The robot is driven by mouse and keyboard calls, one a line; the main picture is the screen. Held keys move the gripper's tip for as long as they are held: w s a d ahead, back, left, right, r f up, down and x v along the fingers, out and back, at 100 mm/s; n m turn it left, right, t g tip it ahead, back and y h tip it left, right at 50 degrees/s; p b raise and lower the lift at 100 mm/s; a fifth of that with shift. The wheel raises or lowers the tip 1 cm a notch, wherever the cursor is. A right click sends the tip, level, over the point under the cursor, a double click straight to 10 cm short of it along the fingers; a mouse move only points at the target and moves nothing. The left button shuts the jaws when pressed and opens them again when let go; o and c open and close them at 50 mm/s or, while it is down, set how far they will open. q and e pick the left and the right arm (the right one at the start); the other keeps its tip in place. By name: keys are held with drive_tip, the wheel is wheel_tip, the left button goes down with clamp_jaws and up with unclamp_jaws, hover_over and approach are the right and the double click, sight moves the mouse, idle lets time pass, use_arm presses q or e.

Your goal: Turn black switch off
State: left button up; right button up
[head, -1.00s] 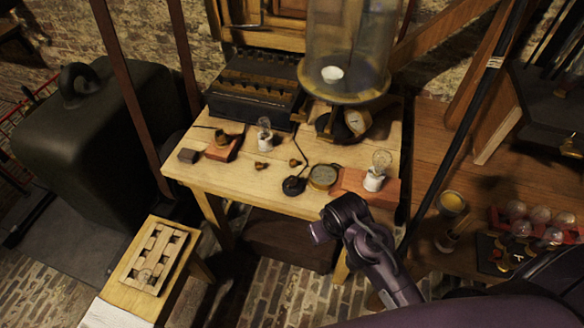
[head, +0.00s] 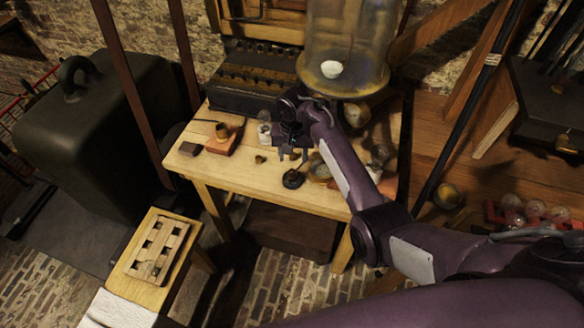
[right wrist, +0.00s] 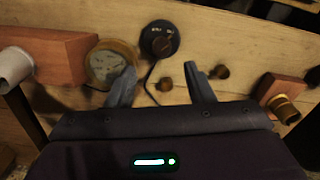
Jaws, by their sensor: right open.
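The black switch (head: 293,179) is a round black disc with a knob, lying near the table's front edge with a thin dark cord. In the right wrist view the switch (right wrist: 160,40) shows pale markings, too small to read, around its dark knob. My right gripper (head: 293,153) is open and empty above the table, near the switch. In the right wrist view its two fingertips (right wrist: 160,70) are apart, with the switch beyond them between their lines; I see no contact. My left gripper is not in view.
A round brass gauge (right wrist: 112,62) lies beside the switch, and small brown knobs (right wrist: 220,71) lie near. A red block (right wrist: 60,60) with a white socket and another block (right wrist: 285,88) with a brass socket flank them. A glass jar (head: 345,35) stands behind my arm.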

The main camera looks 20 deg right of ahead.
sight(292, 172)
drive_tip(key=shift+w+a+f, duration=0.1)
drive_tip(key=shift+f, duration=3.7)
drive_tip(key=shift+c, duration=0.3)
drive_tip(key=c, duration=0.9)
